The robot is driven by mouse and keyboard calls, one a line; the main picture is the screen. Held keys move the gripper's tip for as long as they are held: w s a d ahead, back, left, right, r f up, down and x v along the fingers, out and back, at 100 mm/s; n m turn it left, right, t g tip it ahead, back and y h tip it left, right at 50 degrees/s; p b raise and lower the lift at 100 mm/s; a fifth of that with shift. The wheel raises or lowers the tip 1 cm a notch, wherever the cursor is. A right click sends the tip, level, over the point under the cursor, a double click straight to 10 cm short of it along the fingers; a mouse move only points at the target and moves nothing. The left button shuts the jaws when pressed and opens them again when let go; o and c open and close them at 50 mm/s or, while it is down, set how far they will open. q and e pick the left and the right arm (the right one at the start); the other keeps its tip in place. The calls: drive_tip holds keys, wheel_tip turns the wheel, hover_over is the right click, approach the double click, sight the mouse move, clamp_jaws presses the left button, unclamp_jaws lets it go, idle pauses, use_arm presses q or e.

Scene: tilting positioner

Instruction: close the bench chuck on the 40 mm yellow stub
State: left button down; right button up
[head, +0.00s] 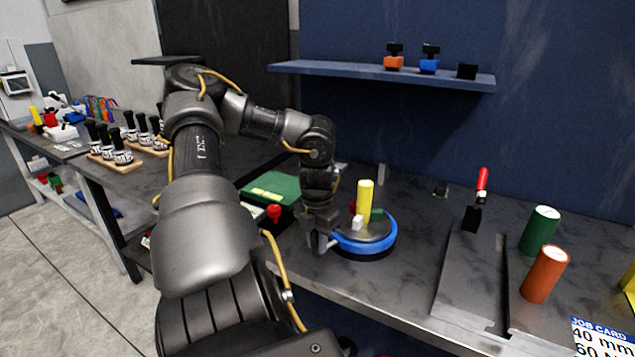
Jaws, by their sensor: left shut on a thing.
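The bench chuck (379,240) is a low round device with a blue ring and a grey top face, on the dark bench. The yellow stub (365,195) stands upright near the middle of its face. White, green and red jaw pieces sit around the stub; I cannot tell whether they touch it. My left gripper (321,243) points down at the left edge of the blue ring and is shut on the ring's edge; the exact contact is partly hidden by the gripper. My right gripper is not in view.
A green cylinder (540,231) and an orange cylinder (544,274) stand at the right, beside a slotted plate (470,282) with a red-handled lever (482,185). A job card (602,337) reads 40 mm. A green box (272,188) is behind my arm. A wall shelf (390,74) hangs above.

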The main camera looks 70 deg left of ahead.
use_arm(q)
drive_tip(key=c, duration=1.4)
unclamp_jaws()
drive_tip(key=shift+a, duration=0.15)
drive_tip(key=shift+o, duration=1)
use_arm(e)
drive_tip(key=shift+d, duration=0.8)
use_arm(q)
wheel_tip(320, 180, up, 9)
drive_tip(key=shift+r+b, duration=0.15)
drive_tip(key=shift+b, duration=0.2)
drive_tip(key=shift+r, duration=0.7)
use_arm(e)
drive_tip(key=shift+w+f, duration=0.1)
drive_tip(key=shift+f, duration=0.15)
use_arm(q)
drive_tip(key=shift+w, duration=0.1)
